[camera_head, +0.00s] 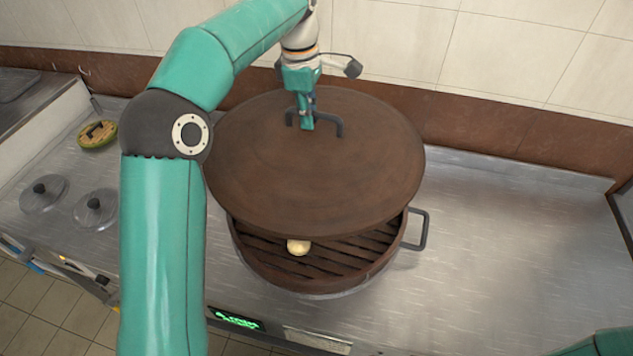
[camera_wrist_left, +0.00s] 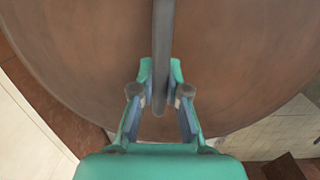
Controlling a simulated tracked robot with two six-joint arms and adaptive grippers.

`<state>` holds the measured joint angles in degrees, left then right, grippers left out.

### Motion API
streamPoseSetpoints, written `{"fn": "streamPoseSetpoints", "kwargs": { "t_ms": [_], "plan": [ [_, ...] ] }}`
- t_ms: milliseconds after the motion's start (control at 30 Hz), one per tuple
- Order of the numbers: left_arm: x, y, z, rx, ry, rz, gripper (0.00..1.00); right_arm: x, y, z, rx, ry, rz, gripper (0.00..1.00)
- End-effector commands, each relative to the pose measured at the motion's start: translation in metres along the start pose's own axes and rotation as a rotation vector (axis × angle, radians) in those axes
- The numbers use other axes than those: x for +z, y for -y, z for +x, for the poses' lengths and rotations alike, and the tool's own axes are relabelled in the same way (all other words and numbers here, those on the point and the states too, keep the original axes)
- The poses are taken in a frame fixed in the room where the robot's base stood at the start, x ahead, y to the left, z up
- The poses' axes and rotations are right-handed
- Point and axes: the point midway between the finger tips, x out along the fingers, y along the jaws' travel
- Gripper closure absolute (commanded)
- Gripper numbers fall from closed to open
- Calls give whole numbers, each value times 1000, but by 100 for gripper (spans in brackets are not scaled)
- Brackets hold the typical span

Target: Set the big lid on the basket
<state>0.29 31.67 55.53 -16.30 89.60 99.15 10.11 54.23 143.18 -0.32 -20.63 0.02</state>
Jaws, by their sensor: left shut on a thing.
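The big lid (camera_head: 310,185) is a wide round brown disc with a dark bar handle (camera_head: 339,127). My left gripper (camera_head: 306,122) is shut on that handle; the left wrist view shows the handle (camera_wrist_left: 162,60) between the fingers (camera_wrist_left: 160,100). The lid is held above the round brown basket (camera_head: 315,275) and covers its back part from view. The basket's front slats show, with a pale bun (camera_head: 298,247) on them. The lid looks shifted toward the back wall from the basket. My right gripper is not in view.
A side handle (camera_head: 420,230) sticks out right of the basket. The counter (camera_head: 510,250) at the right is clear. A tiled wall stands behind.

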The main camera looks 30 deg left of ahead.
Motion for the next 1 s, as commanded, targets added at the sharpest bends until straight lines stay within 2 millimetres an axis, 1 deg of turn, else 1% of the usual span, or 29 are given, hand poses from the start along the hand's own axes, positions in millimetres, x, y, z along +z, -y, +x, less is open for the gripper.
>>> {"fn": "streamPoseSetpoints", "kwargs": {
  "t_ms": [33, 100, 300, 433, 500, 600, 767, 1000],
  "plan": [
    [1, 0, 14, -3, 0, 4, 100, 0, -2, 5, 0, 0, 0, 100],
    [2, 0, 31, -3, 0, 9, 100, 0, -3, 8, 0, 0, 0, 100],
    [1, 1, 79, -4, 0, 14, 100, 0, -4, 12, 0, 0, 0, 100],
    [0, 1, 107, -4, 0, 17, 100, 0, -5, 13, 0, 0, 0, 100],
    [-1, 2, 118, -2, 0, 17, 100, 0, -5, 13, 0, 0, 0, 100],
    [-2, 1, 128, 0, 0, 16, 100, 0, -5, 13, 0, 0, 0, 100],
    [-3, 2, 137, 1, 0, 16, 100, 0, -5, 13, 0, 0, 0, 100],
    [-4, 3, 167, -1, 0, 17, 100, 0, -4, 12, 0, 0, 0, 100]
  ]
}}
